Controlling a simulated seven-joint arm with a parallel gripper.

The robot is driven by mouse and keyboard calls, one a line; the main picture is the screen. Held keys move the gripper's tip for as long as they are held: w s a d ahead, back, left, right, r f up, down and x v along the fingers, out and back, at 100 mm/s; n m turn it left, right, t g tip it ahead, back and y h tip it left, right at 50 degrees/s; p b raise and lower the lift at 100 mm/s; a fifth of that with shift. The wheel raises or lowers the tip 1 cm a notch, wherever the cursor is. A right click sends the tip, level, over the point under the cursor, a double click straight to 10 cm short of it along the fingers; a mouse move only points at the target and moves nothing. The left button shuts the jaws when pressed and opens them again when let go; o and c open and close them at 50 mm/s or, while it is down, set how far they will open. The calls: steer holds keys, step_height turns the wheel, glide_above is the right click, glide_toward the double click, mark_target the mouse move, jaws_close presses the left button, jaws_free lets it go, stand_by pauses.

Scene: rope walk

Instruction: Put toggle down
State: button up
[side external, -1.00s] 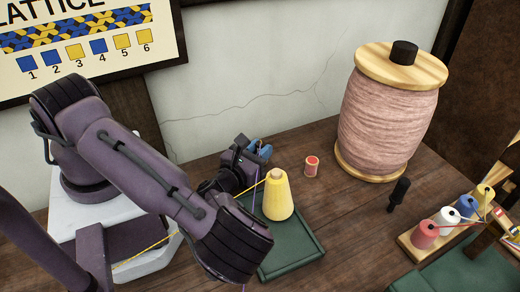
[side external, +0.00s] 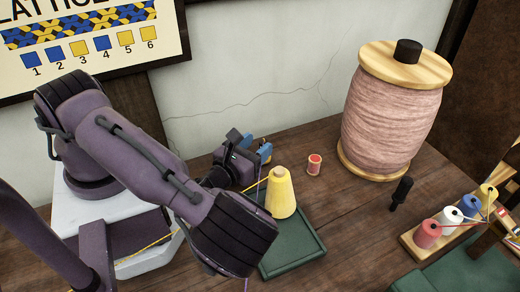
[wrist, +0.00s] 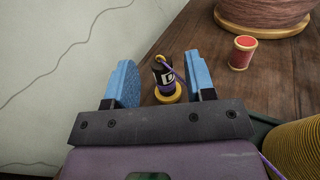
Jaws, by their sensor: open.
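In the wrist view a small dark bobbin-like piece (wrist: 163,76) with a white letter mark, purple cord and a round yellow end (wrist: 168,96) stands between the two blue fingers; I take it for the toggle. There are gaps to both fingers. It appears to stand on the wooden table, though its contact is not clear. My gripper (wrist: 161,88) is open around it. In the side view my gripper (side external: 257,150) is low behind the yellow cone (side external: 281,195), and the piece is hidden there. Purple cord runs down from the gripper area.
The cone stands on a green tray (side external: 302,262) close to my gripper. A small red spool (side external: 314,164), a huge pink spool (side external: 391,115) and a black peg (side external: 400,193) stand to the right. A rack (side external: 425,246) holds coloured spools. The wall is close behind.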

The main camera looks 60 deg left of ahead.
steer(key=s+a+r+n+g+y, duration=0.2)
steer(key=s+r+n+g, duration=0.2)
steer(key=r+n+g, duration=0.55)
steer(key=s+a+r+n+g+y, duration=0.1)
steer(key=s+r+n+g, duration=0.5)
steer(key=n, duration=0.7)
steer(key=d+r+n+t+h, duration=0.2)
steer(key=d+r+n+h, duration=0.1)
steer(key=r, duration=0.4)
steer(key=d+r+n+t+h, duration=0.3)
steer(key=d+r+n+h, duration=0.1)
steer(key=r+h, duration=0.3)
steer(key=shift+s+n+h, duration=0.35)
steer(key=shift+n+h, duration=0.2)
steer(key=shift+h, duration=0.05)
